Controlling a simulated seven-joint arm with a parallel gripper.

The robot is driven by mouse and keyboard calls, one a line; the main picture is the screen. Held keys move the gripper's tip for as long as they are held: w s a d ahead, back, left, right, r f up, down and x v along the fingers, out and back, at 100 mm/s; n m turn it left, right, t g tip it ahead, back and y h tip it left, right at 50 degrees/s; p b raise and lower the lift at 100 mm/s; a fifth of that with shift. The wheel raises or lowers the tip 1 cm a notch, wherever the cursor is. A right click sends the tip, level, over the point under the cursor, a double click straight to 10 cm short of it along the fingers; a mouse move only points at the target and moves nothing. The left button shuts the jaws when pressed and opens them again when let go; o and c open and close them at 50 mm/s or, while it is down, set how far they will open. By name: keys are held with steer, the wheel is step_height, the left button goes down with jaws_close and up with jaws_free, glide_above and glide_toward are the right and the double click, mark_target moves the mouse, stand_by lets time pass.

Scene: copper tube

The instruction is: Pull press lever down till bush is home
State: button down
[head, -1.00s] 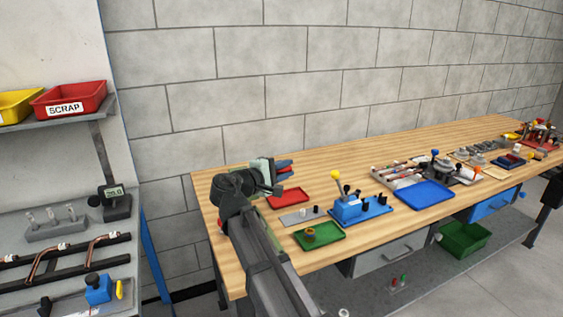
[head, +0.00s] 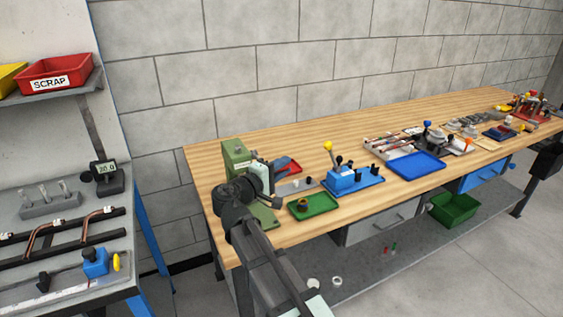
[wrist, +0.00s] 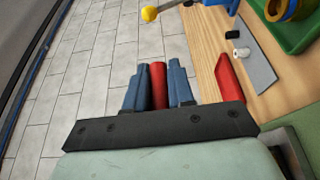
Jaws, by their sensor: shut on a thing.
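A green press (head: 235,158) stands at the left end of the bench in the head view, partly hidden by my arm. In the wrist view my gripper (wrist: 158,88) has its two blue fingers closed on a red grip (wrist: 158,80), which fits the press lever's handle. The lever's rod cannot be made out.
A red tray (head: 288,167) lies behind my gripper. A green tray (head: 313,206) holding a small ringed part is to the right. Beyond it stand a blue fixture (head: 342,178) with a yellow-knobbed lever and a blue tray (head: 416,165).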

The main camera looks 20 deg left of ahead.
steer(key=shift+f, duration=0.25)
stand_by(0.3)
steer(key=c, duration=1.1)
jaws_free()
steer(key=shift+o, duration=0.2)
steer(key=v, duration=1.4)
steer(key=shift+w+d, duration=0.1)
steer(key=shift+d, duration=0.05)
